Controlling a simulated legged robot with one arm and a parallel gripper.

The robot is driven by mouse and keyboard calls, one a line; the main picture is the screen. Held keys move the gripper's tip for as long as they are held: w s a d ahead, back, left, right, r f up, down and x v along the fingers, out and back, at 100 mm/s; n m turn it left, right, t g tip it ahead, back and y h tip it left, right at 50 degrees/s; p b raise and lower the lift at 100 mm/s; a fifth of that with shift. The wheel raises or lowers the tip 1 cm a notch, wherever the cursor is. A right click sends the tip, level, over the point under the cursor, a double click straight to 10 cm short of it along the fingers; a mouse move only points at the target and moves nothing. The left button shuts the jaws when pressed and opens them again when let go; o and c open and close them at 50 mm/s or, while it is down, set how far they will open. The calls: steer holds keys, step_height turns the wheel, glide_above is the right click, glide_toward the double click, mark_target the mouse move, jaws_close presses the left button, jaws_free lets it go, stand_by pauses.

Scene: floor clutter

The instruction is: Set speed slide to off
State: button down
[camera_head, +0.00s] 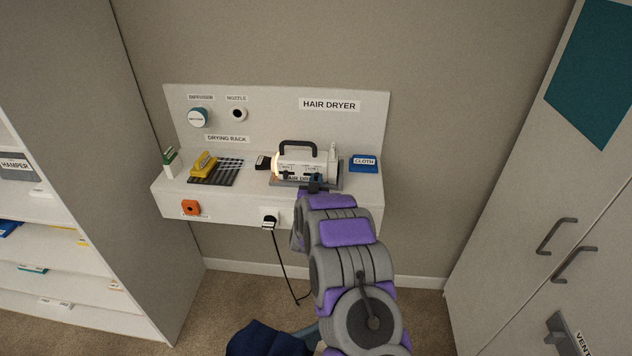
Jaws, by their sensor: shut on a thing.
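The hair dryer (310,160) is a white body with a black top handle, resting on a grey base on the shelf. Its left end glows orange. Small dark controls (286,174) show on its front face, too small to read. My gripper (316,180) is at the lower right of the dryer's front, shut on a small dark part there that looks like the speed slide. The fingertips and my wrist hide most of that part, so its setting cannot be told.
A black plug (270,222) with a hanging cord and an orange socket (190,207) are on the shelf front. Cabinets flank both sides.

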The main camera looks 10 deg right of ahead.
mark_target(304, 172)
stand_by(0.3)
steer(key=a, duration=0.2)
steer(key=w+a+p, duration=0.1)
steer(key=a, duration=0.1)
steer(key=shift+w+a+p, duration=0.15)
steer(key=shift+w+p, duration=0.05)
steer(key=shift+p, duration=0.1)
steer(key=c, duration=1.1)
jaws_free()
steer(key=p+v, duration=0.2)
steer(key=v, duration=1.5)
steer(key=shift+s+a+p, duration=0.1)
steer(key=shift+s+p, duration=0.1)
steer(key=shift+p, duration=0.1)
